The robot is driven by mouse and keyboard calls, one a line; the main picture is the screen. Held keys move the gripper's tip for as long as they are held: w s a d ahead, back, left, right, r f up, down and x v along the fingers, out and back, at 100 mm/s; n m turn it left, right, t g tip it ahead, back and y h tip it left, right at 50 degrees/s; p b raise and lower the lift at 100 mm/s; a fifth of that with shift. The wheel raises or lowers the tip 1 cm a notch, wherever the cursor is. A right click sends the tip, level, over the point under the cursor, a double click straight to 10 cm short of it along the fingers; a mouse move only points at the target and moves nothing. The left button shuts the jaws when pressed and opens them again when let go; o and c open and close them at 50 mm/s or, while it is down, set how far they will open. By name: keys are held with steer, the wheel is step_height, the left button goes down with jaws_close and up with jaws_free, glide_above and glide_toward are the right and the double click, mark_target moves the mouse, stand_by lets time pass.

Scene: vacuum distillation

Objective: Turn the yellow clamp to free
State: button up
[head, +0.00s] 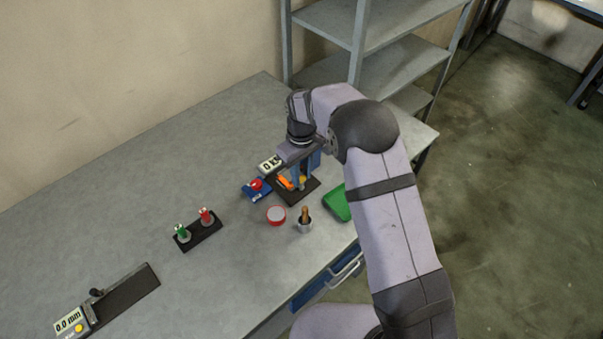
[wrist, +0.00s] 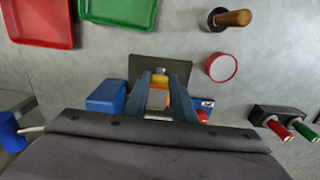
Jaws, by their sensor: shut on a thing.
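The yellow clamp (head: 303,181) is on the dark-based device (head: 297,196) near the table's right side. In the wrist view the yellow clamp (wrist: 160,80) shows between the two blue fingers of my gripper (wrist: 160,76), with an orange part just below it. My gripper (head: 300,176) points down over the device, shut on the clamp. The fingers and arm hide part of the clamp, so I cannot tell its exact turn angle.
A small display (head: 270,163) and a blue block with a red knob (head: 256,184) stand left of the device. A red-rimmed round dish (head: 276,215), a cup with a wooden handle (head: 305,222) and a green tray (head: 337,203) are close by.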

steer(key=m+b, duration=0.1)
steer(key=m, duration=0.3)
steer(key=shift+m, duration=0.3)
steer(key=m+b, duration=0.1)
steer(key=m, duration=0.3)
steer(key=shift+m, duration=0.3)
steer(key=m, duration=0.4)
steer(key=shift+w, duration=0.1)
steer(key=shift+r+m+b, duration=0.1)
steer(key=shift+m+b, duration=0.25)
steer(key=shift+m, duration=1.85)
steer(key=o, duration=1.1)
steer(key=shift+c, duration=0.2)
